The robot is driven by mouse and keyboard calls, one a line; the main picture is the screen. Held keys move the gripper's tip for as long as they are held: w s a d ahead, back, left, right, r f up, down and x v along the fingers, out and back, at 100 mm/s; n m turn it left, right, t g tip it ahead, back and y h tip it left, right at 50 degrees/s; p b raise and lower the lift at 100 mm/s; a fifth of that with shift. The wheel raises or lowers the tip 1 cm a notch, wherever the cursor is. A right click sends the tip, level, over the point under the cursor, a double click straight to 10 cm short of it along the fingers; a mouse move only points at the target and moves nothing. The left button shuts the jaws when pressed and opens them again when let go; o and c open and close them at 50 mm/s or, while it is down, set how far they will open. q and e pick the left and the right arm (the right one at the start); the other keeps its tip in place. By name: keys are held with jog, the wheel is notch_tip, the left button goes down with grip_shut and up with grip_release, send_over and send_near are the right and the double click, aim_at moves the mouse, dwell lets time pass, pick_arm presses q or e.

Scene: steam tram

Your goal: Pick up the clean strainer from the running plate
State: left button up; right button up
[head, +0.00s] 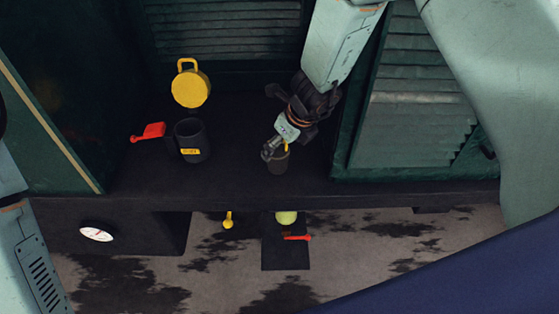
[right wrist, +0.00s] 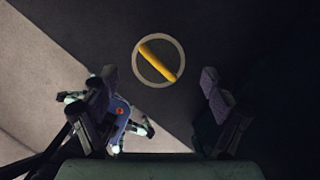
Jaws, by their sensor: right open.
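The clean strainer is a small dark grey cylinder (head: 278,166) with a yellow handle bar, standing on the dark running plate (head: 230,185). In the right wrist view I see the strainer (right wrist: 158,61) from above as a pale ring with a yellow bar slanting across it. My right gripper (head: 274,150) is over the strainer's top in the head view. In the right wrist view the right gripper (right wrist: 157,78) has its fingers apart, one each side of the ring, with a gap to it. My left gripper is out of view; only part of that arm shows at the left edge.
Louvred green panels (head: 415,110) rise behind. A yellow-green knob (head: 286,217) and red lever (head: 297,238) sit below the plate's edge.

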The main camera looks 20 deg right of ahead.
aim_at(281, 152)
jog(key=x, duration=0.4)
jog(key=shift+s+f, duration=0.1)
jog(key=shift+a+f, duration=0.15)
jog(key=shift+a, duration=0.05)
jog(key=shift+s+d, duration=0.1)
jog(key=shift+d, duration=0.05)
jog(key=shift+c, duration=0.3)
jog(key=shift+d, duration=0.1)
jog(key=shift+c, duration=0.7)
jog(key=c, duration=1.1)
